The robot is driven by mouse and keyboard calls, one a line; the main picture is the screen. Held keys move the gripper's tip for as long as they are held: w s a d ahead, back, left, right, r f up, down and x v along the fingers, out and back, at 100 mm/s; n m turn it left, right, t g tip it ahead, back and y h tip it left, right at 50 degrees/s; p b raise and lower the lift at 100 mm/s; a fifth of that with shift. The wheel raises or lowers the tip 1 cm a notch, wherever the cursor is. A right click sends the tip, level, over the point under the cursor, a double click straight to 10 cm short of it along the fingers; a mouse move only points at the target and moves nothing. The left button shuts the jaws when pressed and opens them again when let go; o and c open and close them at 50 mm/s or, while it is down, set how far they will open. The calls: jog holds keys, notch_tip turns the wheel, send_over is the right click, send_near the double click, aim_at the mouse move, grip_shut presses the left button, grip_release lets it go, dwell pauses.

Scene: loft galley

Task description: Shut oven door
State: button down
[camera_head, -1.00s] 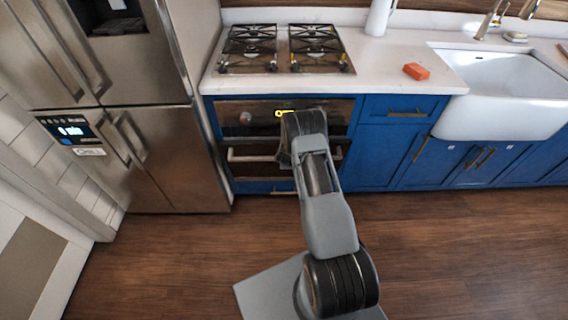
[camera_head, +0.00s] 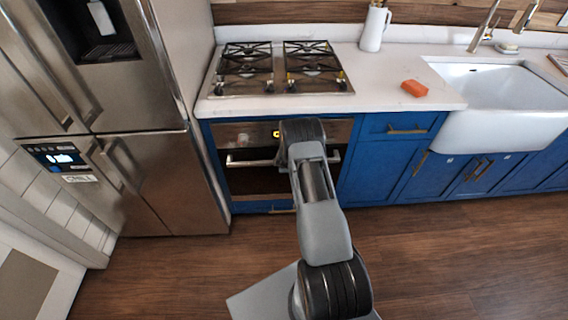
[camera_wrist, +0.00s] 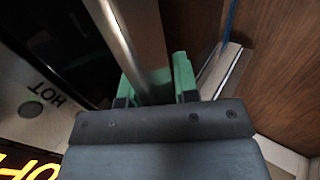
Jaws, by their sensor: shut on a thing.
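The oven sits under the cooktop between blue panels, its control panel (camera_head: 240,134) with a lit yellow display at the top. The steel door handle (camera_head: 250,162) runs across below the panel. My arm hides the middle of the oven front in the head view. In the wrist view, the handle bar (camera_wrist: 128,38) runs down between the green fingertips of my gripper (camera_wrist: 158,86), which is shut on it. The panel's "HOT" lettering and yellow display show at the wrist view's left. How far the door stands from the oven front is hard to tell.
A steel fridge (camera_head: 165,175) stands close on the left. The cooktop (camera_head: 280,68), an orange block (camera_head: 414,88), a white jug (camera_head: 374,28) and a white sink (camera_head: 500,115) are on the counter. The wooden floor (camera_head: 450,250) to the right is clear.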

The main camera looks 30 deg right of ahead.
jog(key=c, duration=1.1)
grip_release()
jog(key=shift+f, duration=0.1)
jog(key=v, duration=1.4)
jog(key=shift+p, duration=0.4)
jog(key=shift+w, duration=0.1)
